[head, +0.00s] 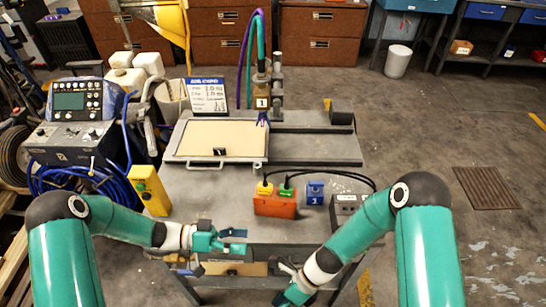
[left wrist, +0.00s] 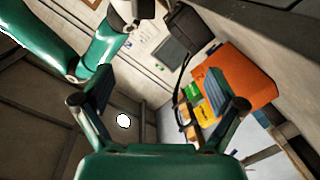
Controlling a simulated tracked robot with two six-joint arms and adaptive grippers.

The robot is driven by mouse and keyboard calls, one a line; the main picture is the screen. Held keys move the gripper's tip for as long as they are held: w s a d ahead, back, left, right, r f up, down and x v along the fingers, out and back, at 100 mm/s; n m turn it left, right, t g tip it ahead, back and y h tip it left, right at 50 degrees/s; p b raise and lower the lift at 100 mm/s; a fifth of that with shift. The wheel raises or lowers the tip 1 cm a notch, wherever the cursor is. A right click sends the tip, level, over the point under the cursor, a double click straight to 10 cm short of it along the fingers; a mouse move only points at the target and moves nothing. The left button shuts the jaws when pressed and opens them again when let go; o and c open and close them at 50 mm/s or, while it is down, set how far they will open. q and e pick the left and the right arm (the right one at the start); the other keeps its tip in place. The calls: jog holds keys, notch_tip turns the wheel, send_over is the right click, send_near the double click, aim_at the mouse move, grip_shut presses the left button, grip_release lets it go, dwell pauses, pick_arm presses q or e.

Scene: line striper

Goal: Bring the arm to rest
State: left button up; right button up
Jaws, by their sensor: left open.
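My left gripper (head: 240,240) is open, just in front of the bench edge. In the left wrist view its two fingers (left wrist: 163,95) stand wide apart with nothing between them. My right gripper (head: 280,284) is low at the front edge, right of the left one; its jaw gap is not clear. No object shows in either gripper.
An orange box (head: 275,206) with yellow and green plugs, a blue block (head: 315,193) and a dark box (head: 345,207) stand near the front edge. A yellow box (head: 151,190) is at left. A framed tan panel (head: 222,138) lies behind.

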pick_arm(q)
jog(key=s+a+f+n+y+b, duration=0.2)
jog(key=s+f+n+y, duration=0.3)
jog(key=f, duration=0.4)
jog(key=s+a+f+n+y+b, duration=0.1)
jog(key=s+f+n+y+b, duration=0.1)
jog(key=s+f+n+y, duration=0.4)
jog(key=s+f+y, duration=0.1)
jog(key=s+f, duration=0.2)
jog(key=shift+s+a+f+y, duration=0.15)
jog(key=shift+a+y, duration=0.25)
pick_arm(e)
jog(key=d+f+n+t+h, duration=0.3)
jog(key=d+n, duration=0.9)
jog(key=n, duration=0.9)
notch_tip(320, 180, down, 2)
jog(key=shift+s+n+t+h, duration=0.3)
jog(key=shift+s+t, duration=0.15)
jog(key=shift+t, duration=0.75)
